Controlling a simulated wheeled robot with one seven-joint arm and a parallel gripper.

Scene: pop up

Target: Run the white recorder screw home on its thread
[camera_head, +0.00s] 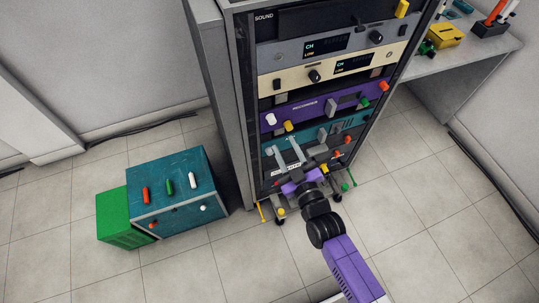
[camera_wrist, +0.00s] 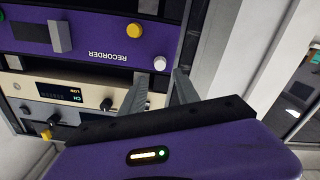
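The purple recorder panel (camera_head: 319,104) is set in the tall rack. The white recorder screw (camera_head: 271,119) is a round white head at the panel's left end, with a yellow knob (camera_head: 288,126) close beside it. In the wrist view, which is upside down, the white screw (camera_wrist: 160,63) shows just beyond and between my fingertips. My gripper (camera_head: 280,145) is in front of the rack, its tips below the screw in the head view. It is open (camera_wrist: 160,76), with nothing between the fingers. I see no contact with the screw; its thread is hidden.
Other rack panels carry knobs and handles, including a cream panel (camera_wrist: 88,92). A teal box (camera_head: 178,167) with coloured pegs stands on the floor at left, beside a green crate (camera_head: 115,225). A grey bench (camera_head: 465,60) stands at right. Floor in front is open.

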